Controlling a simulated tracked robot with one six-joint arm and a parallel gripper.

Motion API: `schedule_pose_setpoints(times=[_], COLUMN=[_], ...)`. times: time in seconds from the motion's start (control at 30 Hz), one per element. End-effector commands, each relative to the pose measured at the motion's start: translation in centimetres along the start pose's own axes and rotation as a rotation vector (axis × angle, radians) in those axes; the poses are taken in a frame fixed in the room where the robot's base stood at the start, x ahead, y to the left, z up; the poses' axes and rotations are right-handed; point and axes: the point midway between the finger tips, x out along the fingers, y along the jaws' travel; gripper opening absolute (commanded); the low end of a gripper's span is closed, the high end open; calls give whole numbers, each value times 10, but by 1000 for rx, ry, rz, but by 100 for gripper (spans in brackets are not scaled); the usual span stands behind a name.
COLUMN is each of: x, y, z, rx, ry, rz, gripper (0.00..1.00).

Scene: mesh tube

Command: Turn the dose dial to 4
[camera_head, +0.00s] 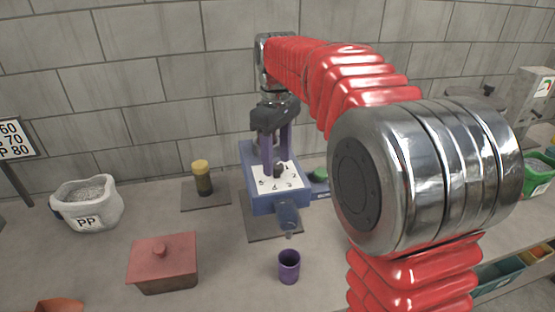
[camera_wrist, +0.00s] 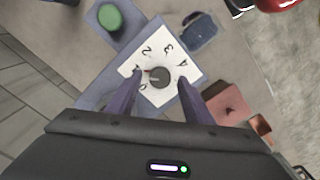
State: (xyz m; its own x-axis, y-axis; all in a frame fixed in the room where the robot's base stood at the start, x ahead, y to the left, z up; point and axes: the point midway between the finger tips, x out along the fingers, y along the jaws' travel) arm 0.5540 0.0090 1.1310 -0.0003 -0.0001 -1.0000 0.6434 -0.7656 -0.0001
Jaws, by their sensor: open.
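The dose dial (camera_wrist: 159,77) is a small dark knob on a white plate (camera_wrist: 160,95) numbered from 0. Its small red mark points left, at about the 1; the 4 is on the other side of the knob. In the head view the dial (camera_head: 279,170) sits on top of a blue machine (camera_head: 262,205). My gripper (camera_wrist: 159,86) has two purple fingers, open, one on each side of the dial. They look apart from it; their exact height above the plate is hard to tell. In the head view my gripper (camera_head: 277,160) is above the plate, partly hiding the dial.
A green button (camera_wrist: 110,17) is beside the plate. A blue spout (camera_head: 287,215) faces a purple cup (camera_head: 289,268). Nearby are a red lidded box (camera_head: 163,268), a yellow-capped jar (camera_head: 203,180) and a white PP bag (camera_head: 88,205). A block wall (camera_head: 150,80) stands behind.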

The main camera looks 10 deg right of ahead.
Motion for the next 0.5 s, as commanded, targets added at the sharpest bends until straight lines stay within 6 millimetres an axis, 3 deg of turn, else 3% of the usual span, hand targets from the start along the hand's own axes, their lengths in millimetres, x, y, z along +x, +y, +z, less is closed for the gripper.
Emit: schedule_pose_setpoints(times=[0.37,0.5], x=[8,8], y=[0,0], z=[0,0], rx=[1,1], ry=[0,0], rz=[0,0], gripper=[46,38])
